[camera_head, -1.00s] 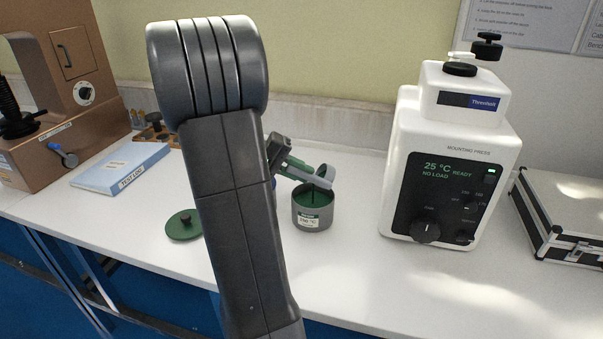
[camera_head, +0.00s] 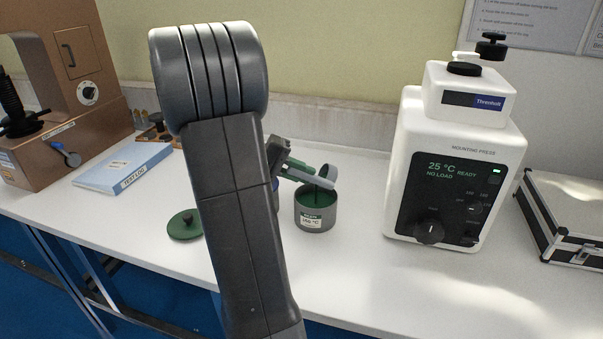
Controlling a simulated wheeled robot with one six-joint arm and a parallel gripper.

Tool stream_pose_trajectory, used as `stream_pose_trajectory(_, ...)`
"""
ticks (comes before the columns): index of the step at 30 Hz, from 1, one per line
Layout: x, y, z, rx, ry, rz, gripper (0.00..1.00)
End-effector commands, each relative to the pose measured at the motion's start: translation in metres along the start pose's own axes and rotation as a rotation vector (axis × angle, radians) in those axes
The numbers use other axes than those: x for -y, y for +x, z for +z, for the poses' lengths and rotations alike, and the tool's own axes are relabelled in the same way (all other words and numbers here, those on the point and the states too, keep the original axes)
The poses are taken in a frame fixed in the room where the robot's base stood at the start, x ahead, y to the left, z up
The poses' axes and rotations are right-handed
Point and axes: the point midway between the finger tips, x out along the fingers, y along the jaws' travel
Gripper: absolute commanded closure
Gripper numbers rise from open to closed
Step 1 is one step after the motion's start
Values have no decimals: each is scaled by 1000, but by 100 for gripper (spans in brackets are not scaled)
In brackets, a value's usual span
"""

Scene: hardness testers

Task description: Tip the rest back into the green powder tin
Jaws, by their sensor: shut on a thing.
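The green powder tin (camera_head: 316,222) stands open and upright on the white bench, a grey can with a pale label and green inside. My gripper (camera_head: 302,172) is just above its left rim, partly hidden behind my arm. It is shut on a small grey cup or scoop (camera_head: 322,184), which is tilted over the tin's mouth. Green shows at the held vessel's opening, and a dark green streak hangs below it at the tin. I cannot tell how much powder is in the vessel. A green lid (camera_head: 185,224) with a dark knob lies on the bench to the left.
The white mounting press (camera_head: 455,165) stands to the right of the tin. A black and silver case (camera_head: 565,215) lies farther right. A blue test log (camera_head: 125,167) and a brown tester (camera_head: 75,85) are at the left. Bench in front of the tin is clear.

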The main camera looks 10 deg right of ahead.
Motion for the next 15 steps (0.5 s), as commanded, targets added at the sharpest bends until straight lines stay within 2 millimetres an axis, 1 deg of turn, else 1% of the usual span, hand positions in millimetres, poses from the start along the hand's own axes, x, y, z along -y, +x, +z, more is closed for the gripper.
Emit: stream_pose_trajectory(15, 12, -1, 0, -1, -1, 106, 100)
